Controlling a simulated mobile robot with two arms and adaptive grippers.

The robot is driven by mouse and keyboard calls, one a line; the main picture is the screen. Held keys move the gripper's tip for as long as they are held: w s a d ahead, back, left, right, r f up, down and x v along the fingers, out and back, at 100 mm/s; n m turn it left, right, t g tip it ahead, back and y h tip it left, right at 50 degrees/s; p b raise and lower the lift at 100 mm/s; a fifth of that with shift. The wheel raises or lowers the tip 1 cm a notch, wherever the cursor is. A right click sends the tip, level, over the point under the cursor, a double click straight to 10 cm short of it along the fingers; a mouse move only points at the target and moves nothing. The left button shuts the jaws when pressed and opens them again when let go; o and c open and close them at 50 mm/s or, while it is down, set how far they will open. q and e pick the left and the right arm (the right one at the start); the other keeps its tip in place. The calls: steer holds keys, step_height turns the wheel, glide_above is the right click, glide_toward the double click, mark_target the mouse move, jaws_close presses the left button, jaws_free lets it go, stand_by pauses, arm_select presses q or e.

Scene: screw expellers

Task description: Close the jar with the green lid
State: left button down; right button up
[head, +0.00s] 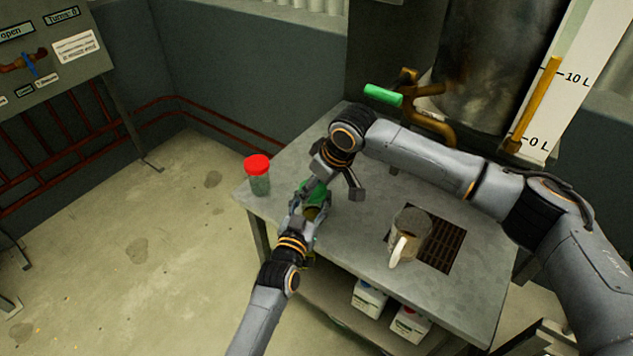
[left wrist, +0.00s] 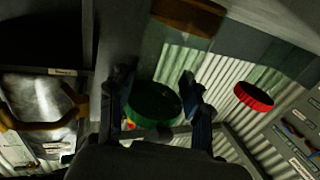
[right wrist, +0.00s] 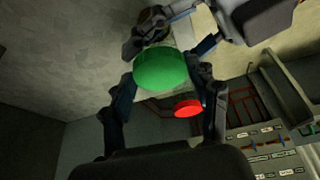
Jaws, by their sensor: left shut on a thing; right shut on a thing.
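My left gripper (head: 308,207) is shut on the jar (head: 312,213) near the table's left front edge. Most of the jar is hidden by the fingers; its dark rounded part shows in the right wrist view (right wrist: 155,22). The green lid (head: 319,191) is just above the jar in the head view. My right gripper (right wrist: 160,85) is shut on the green lid, which shows large between its fingers in the right wrist view (right wrist: 160,69). A dark green round shape shows between the left fingers in the left wrist view (left wrist: 155,103). I cannot tell whether lid and jar touch.
A jar with a red lid (head: 257,168) stands at the table's left corner. A tap with a green handle (head: 383,95) is at the back. The grey table (head: 460,299) has clear room at the front right.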

mark_target(313, 207)
steer(key=shift+f, duration=0.5)
stand_by(0.4)
steer(key=shift+f, duration=0.1)
steer(key=shift+c, duration=0.3)
steer(key=shift+f, duration=0.25)
steer(key=shift+c, duration=1.1)
steer(key=shift+s+f, duration=0.1)
steer(key=shift+d+r, duration=0.1)
steer(key=shift+r, duration=0.2)
steer(key=shift+r, duration=0.4)
steer(key=shift+f, duration=1.1)
steer(key=shift+r, duration=0.1)
